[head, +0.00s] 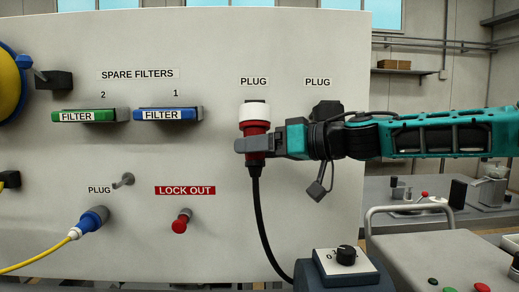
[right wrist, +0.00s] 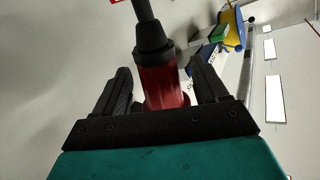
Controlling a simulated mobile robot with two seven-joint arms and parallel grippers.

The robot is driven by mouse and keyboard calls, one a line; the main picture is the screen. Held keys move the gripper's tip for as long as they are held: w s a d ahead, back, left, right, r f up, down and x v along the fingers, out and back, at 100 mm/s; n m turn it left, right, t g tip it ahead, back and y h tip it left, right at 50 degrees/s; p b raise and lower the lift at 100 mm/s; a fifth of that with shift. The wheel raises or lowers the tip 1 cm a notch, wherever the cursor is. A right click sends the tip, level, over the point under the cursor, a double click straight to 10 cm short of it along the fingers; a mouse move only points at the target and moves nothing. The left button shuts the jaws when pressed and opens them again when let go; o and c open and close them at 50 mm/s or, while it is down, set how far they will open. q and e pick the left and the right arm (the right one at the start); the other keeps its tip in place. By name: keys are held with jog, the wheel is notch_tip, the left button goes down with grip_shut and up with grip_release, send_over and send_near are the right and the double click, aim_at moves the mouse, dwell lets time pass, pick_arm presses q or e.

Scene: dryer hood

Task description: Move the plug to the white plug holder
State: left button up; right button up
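The red plug (head: 256,130) stands upright with its black cable hanging down, under the left of two PLUG labels. Its top meets the white plug holder (head: 254,109) on the panel and appears to sit in it. My right gripper (head: 256,146) reaches in from the right with its fingers around the plug's lower part. In the right wrist view the red plug (right wrist: 162,82) is between the two black fingers, with narrow gaps showing on both sides, so the gripper looks open. The inside of the holder is hidden. My left gripper is not in view.
A dark holder (head: 327,108) is on the panel just behind my right wrist, with a grey cap (head: 317,190) hanging below. A blue plug (head: 93,220), red lock-out knob (head: 181,222) and two filters are to the left.

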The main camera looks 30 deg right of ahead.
jog(key=shift+s+f, duration=0.1)
jog(key=v, duration=1.2)
jog(key=shift+s+d, duration=0.2)
jog(key=shift+s, duration=0.1)
dwell(0.3)
dwell(0.3)
